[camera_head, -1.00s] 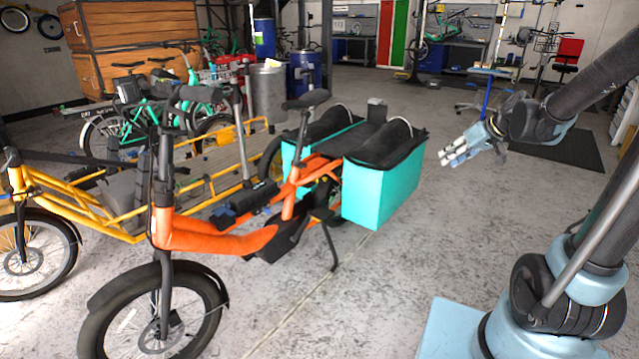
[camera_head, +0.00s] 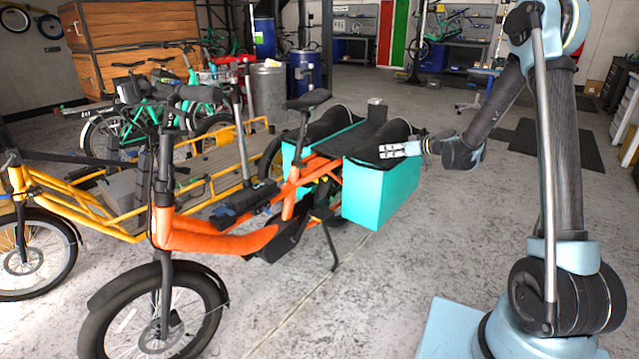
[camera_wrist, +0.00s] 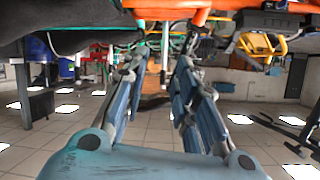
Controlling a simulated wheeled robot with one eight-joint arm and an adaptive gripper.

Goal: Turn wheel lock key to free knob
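The orange cargo bike (camera_head: 225,243) stands in the middle of the head view, upright on its kickstand. Its rear carries two teal bags with black tops, the nearer bag (camera_head: 375,197) facing me. The wheel lock, its key and the knob cannot be made out in either view. My gripper (camera_head: 385,151) is beside the black top of the nearer teal bag, pointing left; I cannot tell whether it touches. In the wrist view my gripper (camera_wrist: 161,68) has its two fingers apart with nothing between them. The orange frame (camera_wrist: 180,4) shows along the top edge there.
A yellow cargo bike (camera_head: 85,215) stands close on the left of the orange one. Blue barrels (camera_head: 305,73) and a grey bin (camera_head: 268,92) stand behind. The floor (camera_head: 400,260) right of the bike is clear. The wrist view looks upside down.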

